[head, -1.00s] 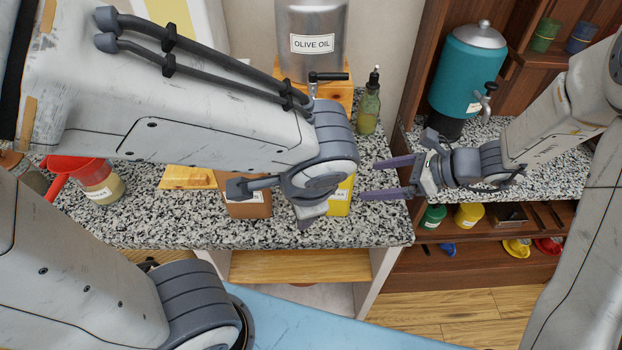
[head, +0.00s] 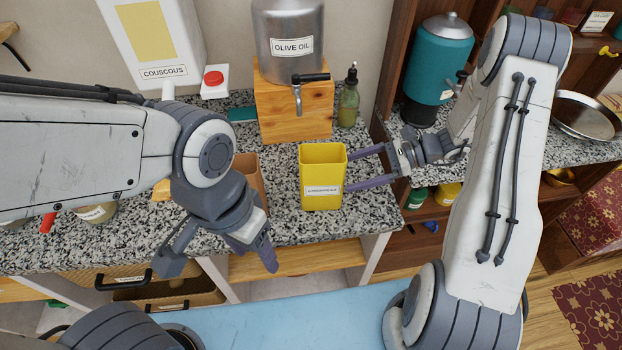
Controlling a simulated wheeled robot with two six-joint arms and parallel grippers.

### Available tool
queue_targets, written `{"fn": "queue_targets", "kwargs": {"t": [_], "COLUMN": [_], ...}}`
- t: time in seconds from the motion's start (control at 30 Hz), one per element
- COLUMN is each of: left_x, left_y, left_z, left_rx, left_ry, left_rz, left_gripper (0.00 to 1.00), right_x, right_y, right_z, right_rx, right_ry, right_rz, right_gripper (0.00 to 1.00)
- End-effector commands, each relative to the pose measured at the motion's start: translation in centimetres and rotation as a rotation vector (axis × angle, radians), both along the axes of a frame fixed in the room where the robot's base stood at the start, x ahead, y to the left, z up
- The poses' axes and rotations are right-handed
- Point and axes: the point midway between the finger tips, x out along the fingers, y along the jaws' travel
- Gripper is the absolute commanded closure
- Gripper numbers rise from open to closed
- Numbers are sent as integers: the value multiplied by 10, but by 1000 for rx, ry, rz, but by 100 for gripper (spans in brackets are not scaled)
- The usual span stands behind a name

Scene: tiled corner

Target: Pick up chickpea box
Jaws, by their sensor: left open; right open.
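The chickpea box (head: 322,172) is a yellow, open-topped box with a white label, upright on the speckled counter. My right gripper (head: 366,167) is open just to the right of it, its two purple fingers pointing left. The finger tips are close to the box's right side; I cannot tell whether they touch it. My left gripper (head: 222,258) hangs low at the counter's front edge, left of the box, open and empty, with part of it hidden by its own wrist.
A brown box (head: 248,178) stands left of the yellow one, partly behind my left arm. An olive oil dispenser (head: 290,45) on a wooden stand (head: 296,112) and a green bottle (head: 348,100) stand behind. Bare counter (head: 365,218) lies in front and right.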

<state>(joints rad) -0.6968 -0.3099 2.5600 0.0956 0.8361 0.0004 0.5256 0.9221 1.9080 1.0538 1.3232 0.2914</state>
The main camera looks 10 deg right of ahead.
Motion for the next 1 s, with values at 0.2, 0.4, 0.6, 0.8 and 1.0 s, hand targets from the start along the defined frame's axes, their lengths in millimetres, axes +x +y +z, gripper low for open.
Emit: {"fn": "queue_targets", "kwargs": {"t": [0.2,0.4,0.6,0.8,1.0], "left_x": [0,0,0,0,0], "left_y": [0,0,0,0,0], "left_z": [12,21,38,40,39], "left_rx": [1,2,2,2,2], "left_ry": [-1,-1,-1,-1,-1], "left_rz": [0,0,1,1,1], "left_gripper": [38,38,38,38,38], "right_x": [2,3,5,7,7], "right_y": [31,45,72,83,82], "right_z": [-11,-16,-30,-37,-37], "right_rx": [-1,-2,-3,-3,-3], "right_ry": [3,4,3,1,1], "right_rz": [3,4,5,1,1], "right_gripper": [0,0,0,0,15]}}
